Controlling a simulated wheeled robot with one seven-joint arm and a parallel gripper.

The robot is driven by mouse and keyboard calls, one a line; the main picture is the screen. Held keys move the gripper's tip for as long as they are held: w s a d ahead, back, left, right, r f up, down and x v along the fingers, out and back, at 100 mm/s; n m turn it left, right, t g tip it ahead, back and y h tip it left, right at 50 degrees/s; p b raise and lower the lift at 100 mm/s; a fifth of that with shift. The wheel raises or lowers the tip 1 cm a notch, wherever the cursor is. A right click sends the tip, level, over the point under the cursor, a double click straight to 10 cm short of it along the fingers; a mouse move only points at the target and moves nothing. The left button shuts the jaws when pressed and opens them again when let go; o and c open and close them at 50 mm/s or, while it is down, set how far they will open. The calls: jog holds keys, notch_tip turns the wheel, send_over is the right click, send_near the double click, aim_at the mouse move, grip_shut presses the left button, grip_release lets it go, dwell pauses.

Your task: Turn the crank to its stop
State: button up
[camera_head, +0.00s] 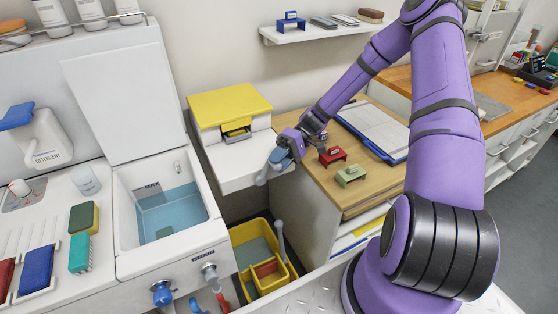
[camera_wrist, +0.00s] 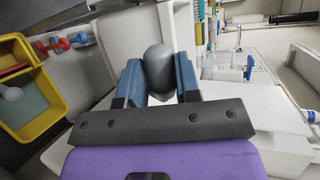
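The crank's rounded grey knob (camera_wrist: 159,68) stands between the two blue fingers in the wrist view. Both fingers appear to touch its sides, so my gripper (camera_wrist: 159,80) looks shut on it. In the head view my gripper (camera_head: 281,158) is at the front right corner of a white machine with a yellow lid (camera_head: 230,103). A grey-blue piece, seemingly part of the crank (camera_head: 262,179), shows just below and left of the fingers. The rest of the crank, including its pivot and stop, is hidden or too small to tell.
A yellow bin (camera_head: 237,234) stands on the floor below. A red block (camera_head: 331,156) and a green block (camera_head: 351,175) lie on the wooden counter close to the right of my gripper, with a clipboard (camera_head: 375,128) behind. A sink (camera_head: 166,208) is at left.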

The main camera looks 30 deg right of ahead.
jog(key=o, duration=0.4)
jog(key=shift+a+f, duration=0.15)
jog(key=shift+f, duration=0.1)
jog(key=shift+c, duration=0.2)
jog(key=shift+o, duration=0.2)
jog(key=shift+r, duration=0.1)
jog(key=v, duration=1.1)
jog(key=shift+c, duration=0.2)
